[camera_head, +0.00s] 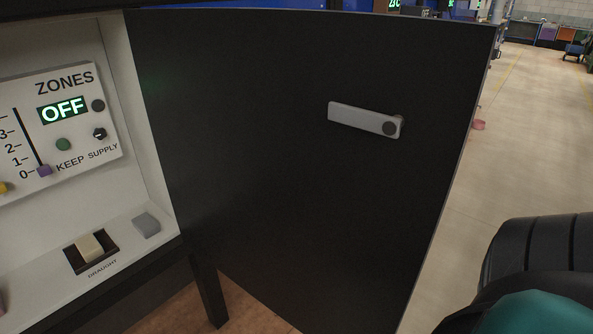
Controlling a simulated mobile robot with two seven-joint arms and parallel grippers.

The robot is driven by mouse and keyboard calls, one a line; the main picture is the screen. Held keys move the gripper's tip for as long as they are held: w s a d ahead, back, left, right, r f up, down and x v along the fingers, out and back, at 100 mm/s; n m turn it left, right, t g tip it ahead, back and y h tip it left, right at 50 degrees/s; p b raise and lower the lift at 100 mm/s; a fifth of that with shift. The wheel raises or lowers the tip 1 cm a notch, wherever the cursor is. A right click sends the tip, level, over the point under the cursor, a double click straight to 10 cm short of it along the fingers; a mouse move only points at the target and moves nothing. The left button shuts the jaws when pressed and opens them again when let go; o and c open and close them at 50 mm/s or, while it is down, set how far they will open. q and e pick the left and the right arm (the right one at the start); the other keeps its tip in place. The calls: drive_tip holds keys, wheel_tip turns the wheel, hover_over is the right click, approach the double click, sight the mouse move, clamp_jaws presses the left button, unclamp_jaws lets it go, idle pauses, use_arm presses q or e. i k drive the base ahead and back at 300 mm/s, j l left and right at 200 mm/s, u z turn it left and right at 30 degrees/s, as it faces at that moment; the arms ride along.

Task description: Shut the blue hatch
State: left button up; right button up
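A large hatch panel (270,150) stands swung open in the middle of the head view. The face I see is black, not blue. Its left edge meets the white cabinet, and its free edge is at the right. A light grey lever handle (362,119) with a dark round pivot sits on its upper right part and lies almost level. The open white cabinet (150,120) is at the left. Neither gripper is in view. A black and teal arm part shows at the lower right, apart from the hatch in the picture.
Inside the cabinet is a white control panel (84,128) marked ZONES, with a green OFF display. Below it are a beige DRAUGHT rocker (89,247) and a grey block (147,224). A dark leg (208,290) stands below. Open floor (530,130) lies to the right.

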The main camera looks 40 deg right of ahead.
sight(332, 226)
drive_tip(key=k+l+z, duration=0.35)
drive_tip(key=k+l, duration=0.15)
drive_tip(key=l, duration=0.15)
drive_tip(key=i+l, duration=0.1)
drive_tip(key=l, duration=0.35)
drive_tip(key=i+l+u, duration=0.15)
drive_tip(key=l, duration=0.25)
drive_tip(key=l+u, duration=0.65)
drive_tip(key=l, duration=0.2)
